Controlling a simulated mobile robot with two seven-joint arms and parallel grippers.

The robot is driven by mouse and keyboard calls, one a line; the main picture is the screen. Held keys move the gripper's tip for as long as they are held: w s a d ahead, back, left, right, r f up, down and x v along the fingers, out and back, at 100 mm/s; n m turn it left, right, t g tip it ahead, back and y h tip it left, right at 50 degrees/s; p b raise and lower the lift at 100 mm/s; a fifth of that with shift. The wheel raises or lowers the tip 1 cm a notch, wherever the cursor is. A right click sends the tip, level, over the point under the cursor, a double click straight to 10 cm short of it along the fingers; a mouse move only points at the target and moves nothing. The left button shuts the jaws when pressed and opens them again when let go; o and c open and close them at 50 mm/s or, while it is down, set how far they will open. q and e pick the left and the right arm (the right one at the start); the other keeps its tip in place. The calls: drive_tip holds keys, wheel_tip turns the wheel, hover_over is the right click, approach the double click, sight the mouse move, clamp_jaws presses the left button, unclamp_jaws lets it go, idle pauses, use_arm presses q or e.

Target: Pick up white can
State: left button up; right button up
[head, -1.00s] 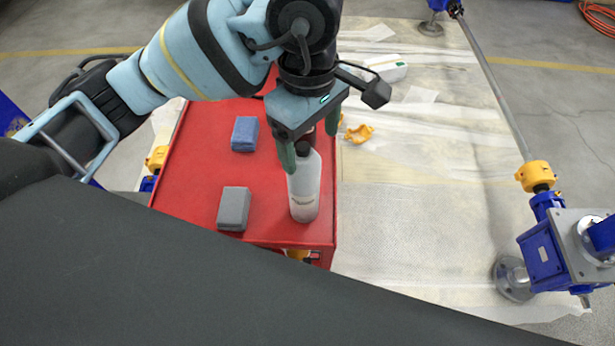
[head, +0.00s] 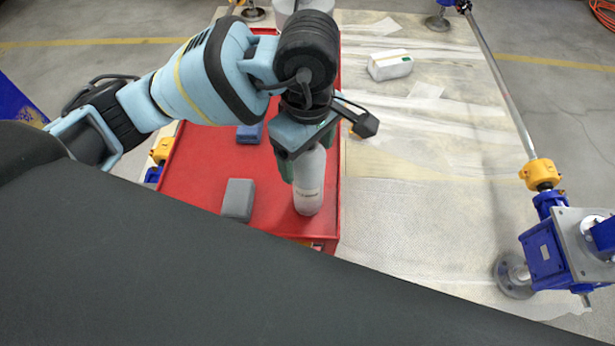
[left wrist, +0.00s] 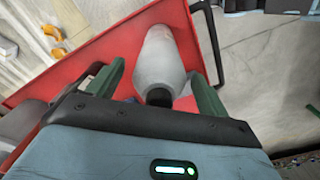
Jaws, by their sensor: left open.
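The white can (head: 309,187) is a pale bottle-shaped can with a dark top, standing upright near the front right corner of the red cart top (head: 205,170). My left gripper (head: 303,168) is over it from above, with one green finger visible at its left side. In the left wrist view the can (left wrist: 160,60) lies between the two open fingers (left wrist: 158,92), its dark cap toward the palm. No finger clearly touches it. In the head view the gripper hides the can's top. My right gripper is not in view.
A grey block (head: 238,199) and a blue block (head: 250,133) lie on the cart, left of the can. The cart's dark handle (left wrist: 214,45) shows in the wrist view. A white box (head: 390,65) lies on the floor sheet. Blue and yellow screw jacks (head: 545,235) stand at right.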

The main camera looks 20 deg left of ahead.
use_arm(q)
drive_tip(key=shift+f, duration=0.9)
drive_tip(key=c, duration=1.7)
